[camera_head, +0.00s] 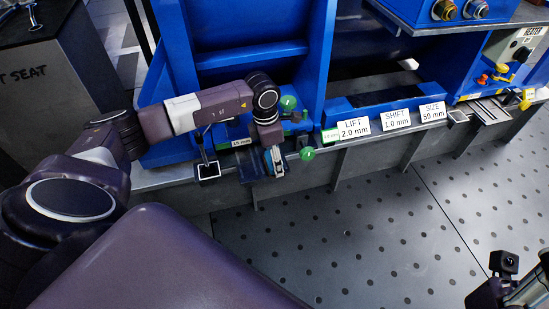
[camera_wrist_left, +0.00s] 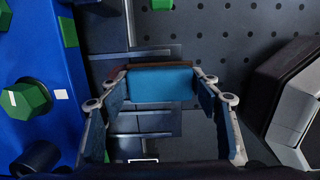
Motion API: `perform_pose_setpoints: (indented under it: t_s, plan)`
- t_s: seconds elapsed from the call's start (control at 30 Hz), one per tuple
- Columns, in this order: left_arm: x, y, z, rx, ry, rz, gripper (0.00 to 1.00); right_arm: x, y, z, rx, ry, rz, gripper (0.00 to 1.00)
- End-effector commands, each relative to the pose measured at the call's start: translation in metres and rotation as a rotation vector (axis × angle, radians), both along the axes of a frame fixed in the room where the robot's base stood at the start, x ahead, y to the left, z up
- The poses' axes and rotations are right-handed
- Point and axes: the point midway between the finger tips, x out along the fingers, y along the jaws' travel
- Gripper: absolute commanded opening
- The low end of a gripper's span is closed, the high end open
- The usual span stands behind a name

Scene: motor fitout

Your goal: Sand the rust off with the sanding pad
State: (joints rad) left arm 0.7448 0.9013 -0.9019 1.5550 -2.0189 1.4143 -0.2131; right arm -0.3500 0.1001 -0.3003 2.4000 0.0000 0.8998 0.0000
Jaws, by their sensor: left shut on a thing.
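My left gripper (camera_head: 274,163) is at the front ledge of the blue machine, pointing down. In the left wrist view its two fingers (camera_wrist_left: 162,95) are closed on the sides of a blue block, which looks like the sanding pad (camera_wrist_left: 160,84). A thin brown strip shows along the pad's far edge. In the head view the pad is mostly hidden by the fingers. I cannot make out a clear rust patch, and cannot tell whether the pad touches a surface. Part of my right gripper (camera_head: 508,285) shows at the bottom right corner; its fingertips are unclear.
Green knobs (camera_head: 288,102) stand close to the left gripper, and one (camera_head: 307,154) hangs at the ledge front. A small black stand (camera_head: 208,170) is left of it. White labels (camera_head: 354,127) line the ledge. The perforated floor (camera_head: 350,240) in front is clear.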

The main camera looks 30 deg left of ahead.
Motion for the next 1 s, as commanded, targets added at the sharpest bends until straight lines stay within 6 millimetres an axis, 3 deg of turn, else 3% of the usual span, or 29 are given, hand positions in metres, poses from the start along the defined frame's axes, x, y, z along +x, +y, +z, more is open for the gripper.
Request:
perform_pose_setpoints:
  t_s: [0.47,1.0]
  plan:
    - [0.001,0.0,-0.006,0.0,0.0,0.0,0.38,0.0,0.0,-0.004,0.0,0.0,0.0,0.4]
    - [0.017,0.019,-0.004,-0.001,-0.001,-0.001,0.38,0.0,0.0,-0.013,-0.001,0.0,-0.001,0.4]
